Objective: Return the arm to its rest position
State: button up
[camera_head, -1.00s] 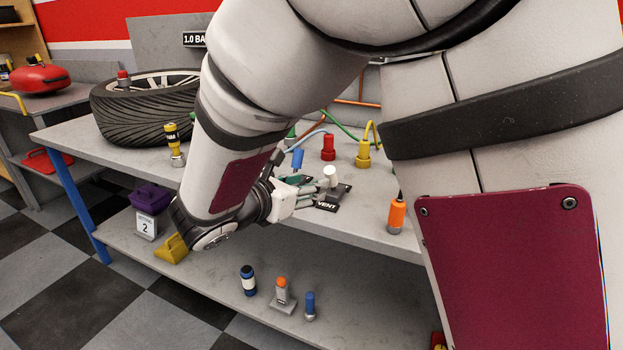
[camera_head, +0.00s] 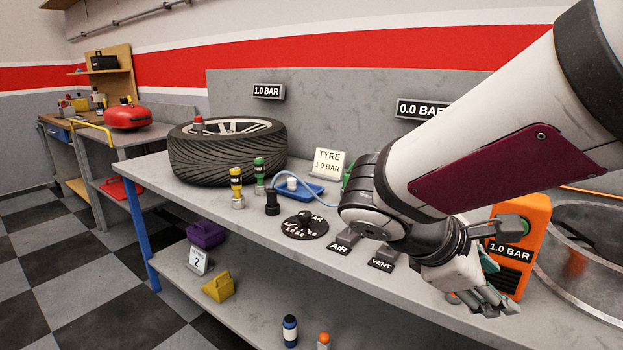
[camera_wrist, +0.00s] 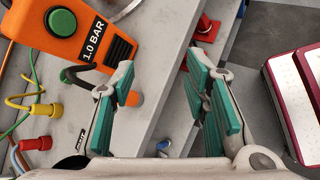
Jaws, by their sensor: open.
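My gripper (camera_head: 484,298) is at the right of the head view, over the workbench's front edge and in front of the orange 1.0 BAR unit (camera_head: 521,236). In the wrist view my gripper (camera_wrist: 160,76) has its green-padded fingers spread apart with nothing between them. The bench edge and lower shelf lie beyond the fingers. My arm comes in from the upper right, bent at the wrist, and hides part of the bench. The orange unit with its green button shows at the upper left of the wrist view (camera_wrist: 75,35).
The workbench (camera_head: 185,178) holds a tyre (camera_head: 225,155), a black dial (camera_head: 304,225) and AIR (camera_head: 340,245) and VENT (camera_head: 382,264) labels. A metal basin (camera_head: 590,250) stands at the right. Purple (camera_head: 206,234) and yellow (camera_head: 219,287) bins sit on the lower shelf. Checkered floor at left is clear.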

jog(key=s+d+m+g+y, duration=0.15)
jog(key=s+m+y, duration=0.25)
jog(key=s+m, duration=0.55)
jog(key=s+a+f+m+y, duration=0.35)
jog(key=s+a+y, duration=0.3)
jog(key=s, duration=0.45)
notch_tip(320, 180, up, 24)
jog(key=t+p, duration=0.3)
jog(key=p, duration=1.8)
jog(key=shift+m+h+p, duration=0.3)
jog(key=shift+h, duration=0.05)
